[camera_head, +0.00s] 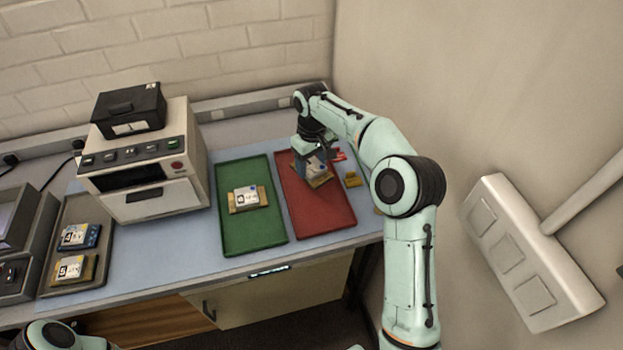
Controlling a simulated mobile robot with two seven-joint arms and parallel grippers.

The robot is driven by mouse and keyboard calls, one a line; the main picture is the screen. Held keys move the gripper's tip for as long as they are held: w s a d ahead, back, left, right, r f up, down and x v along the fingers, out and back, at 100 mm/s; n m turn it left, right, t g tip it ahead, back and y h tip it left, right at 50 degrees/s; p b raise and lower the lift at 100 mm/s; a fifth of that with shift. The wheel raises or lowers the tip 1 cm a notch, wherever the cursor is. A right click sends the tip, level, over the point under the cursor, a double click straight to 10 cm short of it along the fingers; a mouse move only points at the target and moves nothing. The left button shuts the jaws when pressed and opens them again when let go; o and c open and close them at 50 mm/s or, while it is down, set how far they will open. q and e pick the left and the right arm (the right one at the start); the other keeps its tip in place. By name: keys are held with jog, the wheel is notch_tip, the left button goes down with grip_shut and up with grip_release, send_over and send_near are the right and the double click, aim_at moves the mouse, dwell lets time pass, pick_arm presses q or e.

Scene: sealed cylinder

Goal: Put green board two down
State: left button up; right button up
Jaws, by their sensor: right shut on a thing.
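My right gripper (309,152) reaches down over the red tray (322,217). It is shut on a board (317,170) with a grey-white face and a tan edge, partly hidden by the gripper. I cannot tell whether this board touches the tray. Another tan board (243,199) with a white label lies flat in the middle of the green tray (246,242), left of the red one. No green-coloured board is clear to see. Only a part of my left arm shows at the bottom left; its gripper is out of view.
A grey tray (103,262) at the left holds a dark blue board (80,236) and a yellowish board (74,269). A white machine (150,170) with a black box (128,108) on top stands behind. Small yellow (352,180) and red pieces lie right of the red tray.

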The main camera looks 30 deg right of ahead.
aim_at(311, 176)
notch_tip(311, 176, down, 6)
jog(key=shift+w+r+b, duration=0.15)
jog(key=shift+r+b, duration=0.05)
jog(key=shift+b, duration=0.15)
jog(key=shift+f, duration=0.4)
pick_arm(q)
jog(key=shift+s+f, duration=0.55)
jog(key=shift+f, duration=0.05)
pick_arm(e)
jog(key=shift+f, duration=0.15)
jog(key=o, duration=1.1)
